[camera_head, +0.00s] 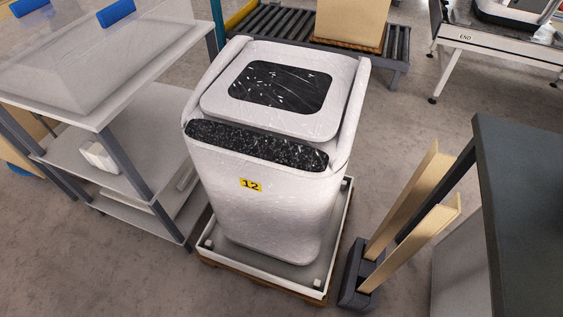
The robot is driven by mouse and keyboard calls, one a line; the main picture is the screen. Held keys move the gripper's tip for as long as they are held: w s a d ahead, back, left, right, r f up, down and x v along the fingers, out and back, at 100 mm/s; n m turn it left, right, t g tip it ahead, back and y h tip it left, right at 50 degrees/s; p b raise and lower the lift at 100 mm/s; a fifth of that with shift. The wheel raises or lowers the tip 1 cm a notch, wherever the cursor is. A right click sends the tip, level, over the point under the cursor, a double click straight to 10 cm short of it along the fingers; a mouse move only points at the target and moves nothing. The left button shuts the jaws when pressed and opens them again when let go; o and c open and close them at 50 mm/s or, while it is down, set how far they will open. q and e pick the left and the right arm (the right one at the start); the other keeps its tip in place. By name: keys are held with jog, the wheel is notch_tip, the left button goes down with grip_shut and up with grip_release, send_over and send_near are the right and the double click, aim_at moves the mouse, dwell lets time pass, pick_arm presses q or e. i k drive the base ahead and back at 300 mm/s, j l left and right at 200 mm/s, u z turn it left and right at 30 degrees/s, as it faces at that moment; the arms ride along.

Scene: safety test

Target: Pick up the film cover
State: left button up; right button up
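A translucent whitish cover (75,62) with blue handle-like pieces (115,13) lies on the top of a shelf table at the left; it looks like the film cover. Its far left part is cut off by the picture edge. A large white appliance (262,205) with a yellow "12" label stands upright in the middle. Its surface has shiny, wrinkled streaks like clear film, so I cannot tell for sure which of the two is meant. Neither of my grippers is in view, and nothing in view is held.
The appliance stands in a low white tray (335,240) on a pallet. The shelf table (150,75) is close on its left. Tan boards (405,215) stand in a dark holder at the right, beside a dark-topped table (525,190). A roller conveyor (275,20) runs behind.

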aim_at(72, 55)
jog(key=i+j+z, duration=0.1)
jog(key=j+z, duration=0.2)
jog(key=j, duration=0.35)
jog(key=j+z, duration=0.35)
jog(key=j, duration=0.3)
jog(key=j+z, duration=0.3)
jog(key=j, duration=0.35)
jog(key=k+j+z, duration=0.15)
jog(key=j+z, duration=0.2)
jog(key=j, duration=0.3)
